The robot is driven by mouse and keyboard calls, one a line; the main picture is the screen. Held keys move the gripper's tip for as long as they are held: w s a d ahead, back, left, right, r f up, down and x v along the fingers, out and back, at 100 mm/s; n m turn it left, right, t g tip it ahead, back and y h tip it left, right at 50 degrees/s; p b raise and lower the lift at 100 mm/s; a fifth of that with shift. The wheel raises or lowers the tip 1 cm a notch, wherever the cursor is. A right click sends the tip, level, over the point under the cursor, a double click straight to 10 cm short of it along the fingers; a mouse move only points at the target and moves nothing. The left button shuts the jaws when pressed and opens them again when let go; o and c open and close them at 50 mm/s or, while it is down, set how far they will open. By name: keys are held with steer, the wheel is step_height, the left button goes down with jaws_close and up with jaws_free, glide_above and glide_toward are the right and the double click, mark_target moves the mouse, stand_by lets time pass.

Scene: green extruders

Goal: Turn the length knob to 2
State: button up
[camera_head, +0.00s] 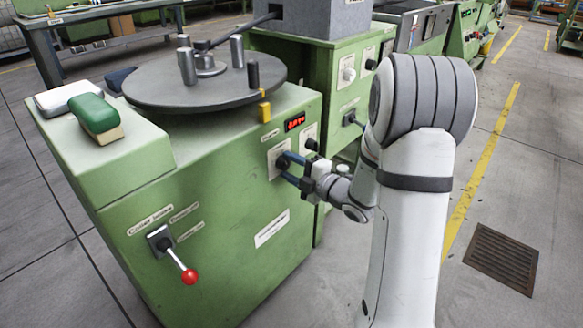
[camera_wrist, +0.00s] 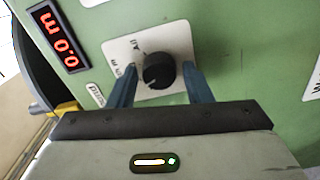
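A round black knob (camera_wrist: 158,72) sits on a white plate (camera_wrist: 119,50) on the green machine front. Its small markings are too blurred to read in full. I take it for the length knob; in the head view this knob (camera_head: 283,161) is partly hidden by my gripper. My gripper (camera_wrist: 160,68) is open, with one blue finger on each side of the knob and a small gap at both sides. My gripper also shows in the head view (camera_head: 286,168), close to the panel. The red display (camera_wrist: 59,37) above left in the wrist view reads about 0.0 m.
A red-tipped lever (camera_head: 189,276) juts out at lower left. A grey turntable (camera_head: 200,88) with pegs tops the machine. Open floor lies to the right.

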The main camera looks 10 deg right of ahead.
steer(key=shift+o, duration=0.8)
steer(key=shift+s+d, duration=0.15)
steer(key=shift+d, duration=0.05)
steer(key=p+v, duration=0.2)
steer(key=v, duration=0.5)
steer(key=shift+s, duration=0.15)
steer(key=shift+d, duration=0.1)
